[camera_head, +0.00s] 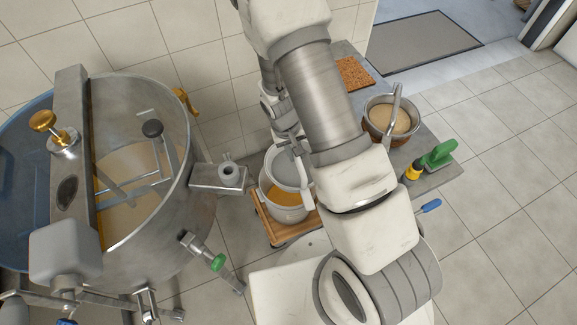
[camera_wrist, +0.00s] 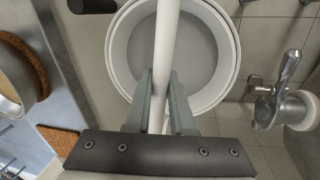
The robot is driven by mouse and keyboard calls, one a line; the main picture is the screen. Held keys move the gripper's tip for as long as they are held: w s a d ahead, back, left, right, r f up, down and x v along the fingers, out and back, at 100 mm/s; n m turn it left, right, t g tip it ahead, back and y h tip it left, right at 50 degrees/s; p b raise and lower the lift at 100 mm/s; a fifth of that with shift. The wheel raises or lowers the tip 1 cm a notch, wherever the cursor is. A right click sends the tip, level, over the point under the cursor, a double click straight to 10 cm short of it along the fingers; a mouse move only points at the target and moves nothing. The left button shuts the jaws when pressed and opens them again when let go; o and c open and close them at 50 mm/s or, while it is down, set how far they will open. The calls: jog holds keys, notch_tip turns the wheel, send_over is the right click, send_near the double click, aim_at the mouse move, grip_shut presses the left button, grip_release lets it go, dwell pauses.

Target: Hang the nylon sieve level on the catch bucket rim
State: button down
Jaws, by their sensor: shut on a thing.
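The catch bucket (camera_head: 284,214) is pale grey with amber honey in it and stands on a wooden dolly (camera_head: 262,222). The nylon sieve (camera_head: 290,166), a pale ring with grey mesh, is over the bucket's back part. Honey shows in front of it, and whether it touches the rim is unclear. In the wrist view the sieve (camera_wrist: 195,55) is a white ring around grey mesh. My gripper (camera_wrist: 158,98) is shut on a white bar of the sieve, which runs across the ring. In the head view my arm hides the fingers and the sieve's right side.
A steel tank (camera_head: 165,225) with honey stands left, its outlet (camera_head: 225,176) projecting towards the bucket. A grey bench (camera_head: 425,118) on the right holds a bowl (camera_head: 392,118), a green-handled tool (camera_head: 437,156) and a cork mat (camera_head: 354,73).

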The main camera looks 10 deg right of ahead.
jog(key=w+f+n+b, duration=0.1)
jog(key=w+f+b, duration=0.3)
jog(key=f+b, duration=0.3)
jog(key=w+f+b, duration=0.5)
jog(key=f+b, duration=0.3)
jog(key=f, duration=0.3)
jog(key=shift+n+b, duration=0.3)
jog(key=shift+n, duration=0.1)
jog(key=shift+s, duration=0.15)
jog(key=shift+f+b, duration=1.6)
jog(key=shift+f, duration=0.4)
jog(key=shift+f+b, duration=1.35)
jog(key=shift+f, duration=0.15)
dwell(2.1)
